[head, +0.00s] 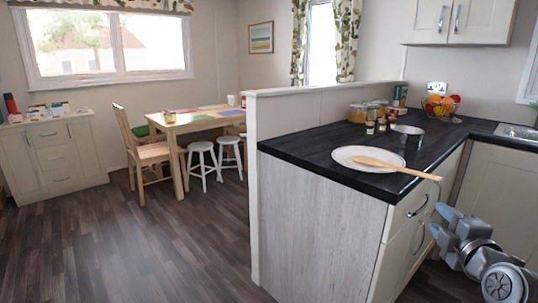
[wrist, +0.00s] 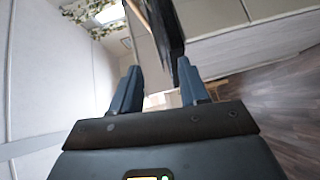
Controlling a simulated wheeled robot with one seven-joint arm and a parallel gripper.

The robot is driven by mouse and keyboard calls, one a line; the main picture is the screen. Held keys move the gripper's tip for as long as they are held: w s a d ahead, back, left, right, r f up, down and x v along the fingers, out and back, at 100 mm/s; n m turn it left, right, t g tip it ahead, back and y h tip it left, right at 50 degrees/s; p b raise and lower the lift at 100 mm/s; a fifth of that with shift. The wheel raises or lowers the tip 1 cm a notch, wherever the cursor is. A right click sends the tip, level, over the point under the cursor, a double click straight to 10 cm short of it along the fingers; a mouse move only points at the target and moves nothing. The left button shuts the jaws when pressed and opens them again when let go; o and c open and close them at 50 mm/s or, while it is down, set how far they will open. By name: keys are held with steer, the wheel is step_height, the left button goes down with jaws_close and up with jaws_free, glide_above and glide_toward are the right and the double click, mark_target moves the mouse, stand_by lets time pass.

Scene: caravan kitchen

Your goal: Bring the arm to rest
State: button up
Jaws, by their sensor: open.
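My gripper (head: 440,225) is at the lower right of the head view, in front of the counter's drawers and below the worktop edge. In the wrist view my gripper (wrist: 160,90) shows two blue-grey fingers spread apart with nothing between them. The fingers look apart from the counter, though the exact gap to the drawer front is hard to tell. The wrist view is turned on its side, with the dark worktop edge (wrist: 168,30) beyond the fingers.
The dark worktop (head: 320,165) holds a white plate (head: 350,154) with a wooden spoon (head: 395,167), jars (head: 357,113), a metal tin (head: 409,131) and a fruit basket (head: 440,106). A drawer handle (head: 418,207) is near my gripper. Open floor (head: 150,240) lies left.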

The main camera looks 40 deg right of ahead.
steer(key=s+a+f+m+t+y+p, duration=0.15)
steer(key=a+f, duration=0.25)
steer(key=a, duration=0.8)
steer(key=s+a+f+m+y, duration=0.2)
steer(key=a+f+m+y, duration=0.15)
steer(key=a, duration=0.75)
steer(key=s+a+r+m+y, duration=0.1)
steer(key=s+a+r+y, duration=0.1)
steer(key=s+a, duration=0.5)
steer(key=s+a+r+m+y+p, duration=0.1)
steer(key=s+a+y, duration=0.3)
steer(key=s+a, duration=0.4)
steer(key=shift+s+a+r+m+t+p, duration=0.3)
steer(key=shift+a+r+m+t, duration=0.15)
steer(key=shift+a+m, duration=0.4)
